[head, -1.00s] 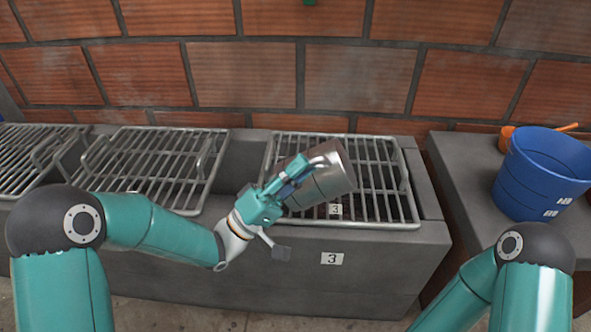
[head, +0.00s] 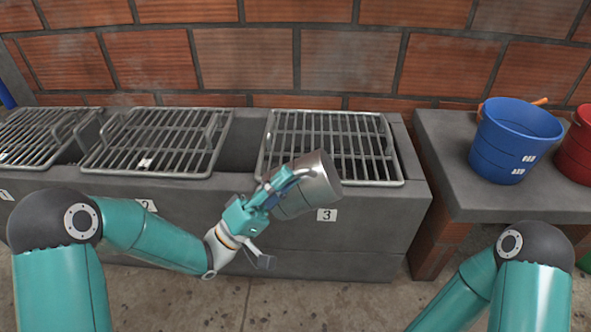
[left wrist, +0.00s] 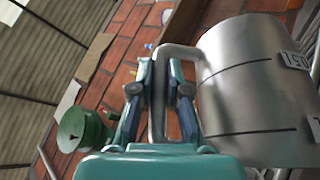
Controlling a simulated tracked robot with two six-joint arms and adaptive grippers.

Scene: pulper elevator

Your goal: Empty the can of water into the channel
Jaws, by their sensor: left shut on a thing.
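The metal can (head: 308,190) is tilted, its body up and to the right of my left gripper (head: 262,200). The gripper is shut on the can's handle; in the left wrist view the blue fingers (left wrist: 160,95) stand on either side of this handle, and the can (left wrist: 250,90) shows dark level lines and a label. In the head view the can overlaps the front edge of grate 3. I cannot see any water in it. The grey concrete block (head: 375,215) carries the grates; which part is the channel is not clear. My right gripper is out of view.
Grate 3 (head: 350,128), a middle grate (head: 185,135) and a left grate (head: 40,135) lie on the block, with a dark gap (head: 238,145) between two. A blue bucket (head: 512,140) and a red bucket (head: 578,150) stand on the right-hand ledge (head: 455,185).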

